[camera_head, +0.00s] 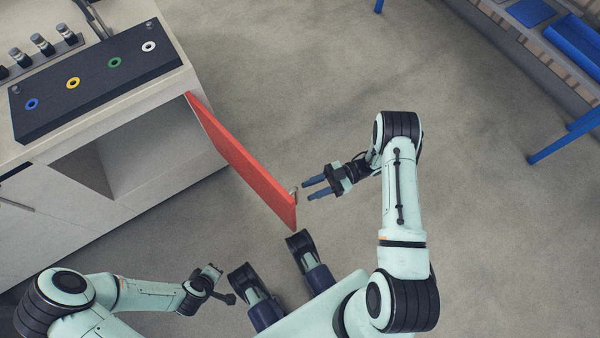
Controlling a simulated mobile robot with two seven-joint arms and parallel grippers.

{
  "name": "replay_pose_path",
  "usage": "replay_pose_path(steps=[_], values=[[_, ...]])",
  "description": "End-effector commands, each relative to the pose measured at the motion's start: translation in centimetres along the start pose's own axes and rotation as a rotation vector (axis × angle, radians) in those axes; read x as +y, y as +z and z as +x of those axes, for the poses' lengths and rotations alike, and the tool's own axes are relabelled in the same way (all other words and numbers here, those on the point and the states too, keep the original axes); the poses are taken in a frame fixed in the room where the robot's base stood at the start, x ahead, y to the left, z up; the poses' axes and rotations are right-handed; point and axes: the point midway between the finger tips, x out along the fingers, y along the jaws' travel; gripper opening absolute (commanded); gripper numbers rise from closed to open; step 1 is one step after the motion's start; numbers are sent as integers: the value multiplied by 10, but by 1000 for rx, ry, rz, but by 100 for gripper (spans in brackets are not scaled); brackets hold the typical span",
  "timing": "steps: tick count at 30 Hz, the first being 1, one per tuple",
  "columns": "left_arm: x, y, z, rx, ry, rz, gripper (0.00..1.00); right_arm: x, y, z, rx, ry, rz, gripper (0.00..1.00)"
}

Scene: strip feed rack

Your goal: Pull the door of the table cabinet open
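The red cabinet door (243,160) stands swung wide open from the white table cabinet (150,195). Its hinge edge is at the cabinet's right corner and its free edge points toward me. A small metal handle (293,190) shows near the free end. My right gripper (306,188) is to the right of the door's free end, its two blue fingers spread apart with the tips close to the handle. I cannot tell whether they touch it. My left gripper (222,283) is at the lower left, away from the door; its fingers are too small to read.
A dark panel (95,75) with coloured rings lies on the cabinet top, with several bottles behind it. The cabinet's open compartment (145,150) looks empty. A blue-legged rack (560,140) stands at the upper right.

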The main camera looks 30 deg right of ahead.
Motion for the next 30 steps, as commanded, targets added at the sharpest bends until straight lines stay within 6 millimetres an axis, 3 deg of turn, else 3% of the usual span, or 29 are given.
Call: replay_pose_path(steps=[6, 12, 30], values=[[0, 0, 1, 0, 0, 0, 0, 0, 1, -49, -3, 2, 1, 35], [-2, 2, 2, -7, -3, -1, 0, 0, 1, -72, -2, 1, 2, 35], [-2, 3, 2, -9, -4, -2, 0, -1, 0, -77, -1, 0, 3, 35]])
